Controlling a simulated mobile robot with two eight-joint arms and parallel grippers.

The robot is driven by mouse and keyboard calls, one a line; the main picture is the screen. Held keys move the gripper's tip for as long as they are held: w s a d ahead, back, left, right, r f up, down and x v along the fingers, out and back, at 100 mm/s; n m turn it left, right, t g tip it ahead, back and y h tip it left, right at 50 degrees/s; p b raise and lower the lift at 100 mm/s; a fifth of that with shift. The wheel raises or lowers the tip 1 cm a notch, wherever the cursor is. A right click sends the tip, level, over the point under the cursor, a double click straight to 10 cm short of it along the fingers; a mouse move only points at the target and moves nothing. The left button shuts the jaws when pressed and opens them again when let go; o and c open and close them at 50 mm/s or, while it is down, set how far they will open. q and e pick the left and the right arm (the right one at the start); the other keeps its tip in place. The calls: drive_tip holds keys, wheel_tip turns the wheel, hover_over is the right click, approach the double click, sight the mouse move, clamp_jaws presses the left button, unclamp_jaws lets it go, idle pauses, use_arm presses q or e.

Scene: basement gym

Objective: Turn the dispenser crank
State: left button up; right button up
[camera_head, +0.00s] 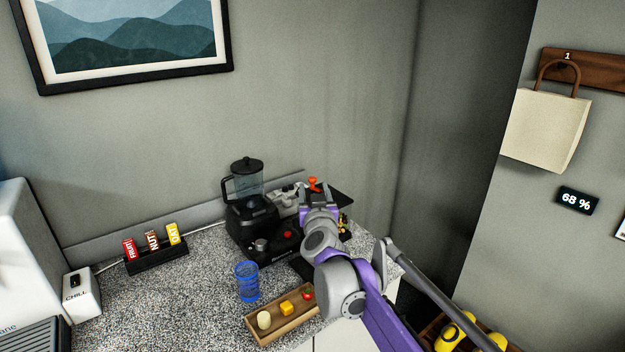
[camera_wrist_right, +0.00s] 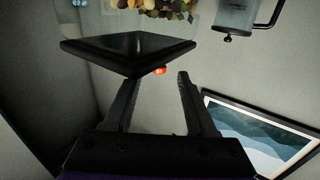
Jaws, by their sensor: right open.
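The dispenser shows in the right wrist view as a dark square part (camera_wrist_right: 128,50) beside a clear hopper of mixed pieces (camera_wrist_right: 155,8). In the head view its dark top (camera_head: 337,193) is partly hidden behind my right arm. A small orange-red knob, which looks like the crank's handle (camera_head: 313,184), shows just beyond my right gripper (camera_head: 317,197). In the wrist view the knob (camera_wrist_right: 160,71) appears between the tips of my open, empty right gripper (camera_wrist_right: 158,82), beyond them. I cannot tell whether anything touches. My left gripper is not in view.
A black blender (camera_head: 262,220) stands close left of my right arm. A blue cup (camera_head: 247,282) and a wooden tray (camera_head: 284,325) with small pieces are in front. A black rack (camera_head: 156,258) of labelled bars stands left.

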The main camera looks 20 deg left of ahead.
sight(313, 182)
drive_tip(key=shift+p+x, duration=0.5)
drive_tip(key=shift+x, duration=2.2)
drive_tip(key=shift+d, duration=0.1)
clamp_jaws()
